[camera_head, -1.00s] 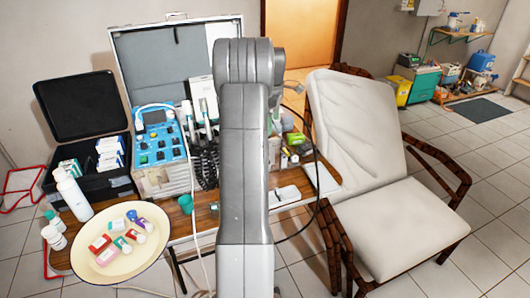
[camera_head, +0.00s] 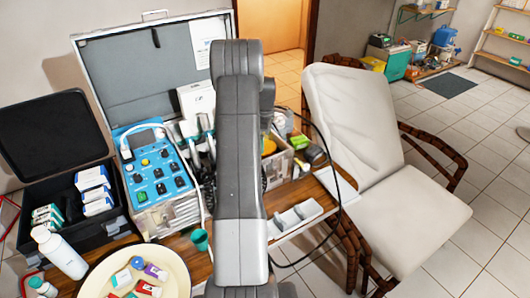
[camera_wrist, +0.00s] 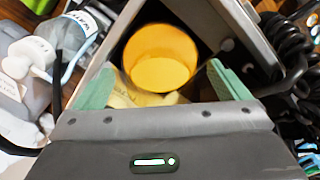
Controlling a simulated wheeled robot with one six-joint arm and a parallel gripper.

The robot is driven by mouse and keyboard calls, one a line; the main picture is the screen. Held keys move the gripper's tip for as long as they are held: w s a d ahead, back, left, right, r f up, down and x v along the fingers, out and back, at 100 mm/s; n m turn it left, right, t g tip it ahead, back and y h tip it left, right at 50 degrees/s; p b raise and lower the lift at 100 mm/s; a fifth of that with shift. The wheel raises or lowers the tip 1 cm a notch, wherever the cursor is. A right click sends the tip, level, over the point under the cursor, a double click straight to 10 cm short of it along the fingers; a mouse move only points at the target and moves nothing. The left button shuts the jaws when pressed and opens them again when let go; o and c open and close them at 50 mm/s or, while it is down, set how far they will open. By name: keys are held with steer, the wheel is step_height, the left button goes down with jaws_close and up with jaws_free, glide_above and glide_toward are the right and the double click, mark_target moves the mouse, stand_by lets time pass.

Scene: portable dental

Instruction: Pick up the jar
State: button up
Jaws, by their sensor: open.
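A round yellow-orange jar (camera_wrist: 160,58) stands inside a grey-walled box in the wrist view. I take it to be the jar. In the head view only a sliver of the jar (camera_head: 269,147) shows beside my arm, in the box on the table. My gripper (camera_wrist: 162,88) is open, with one green fingertip at the left and one at the right. The jar is ahead of the fingers and roughly centred between them. I see no clear contact. A pale yellow item lies just below the jar, partly hidden by my gripper. In the head view my arm hides the gripper.
The box wall (camera_wrist: 254,40) rises close to the right finger. Bottles (camera_wrist: 72,38) stand left of the gripper, and black coiled cords lie at the right. The blue control unit (camera_head: 160,180), cream plate (camera_head: 172,270) and white chair (camera_head: 350,125) surround the table's box.

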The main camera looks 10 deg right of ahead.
jaws_close()
stand_by(0.5)
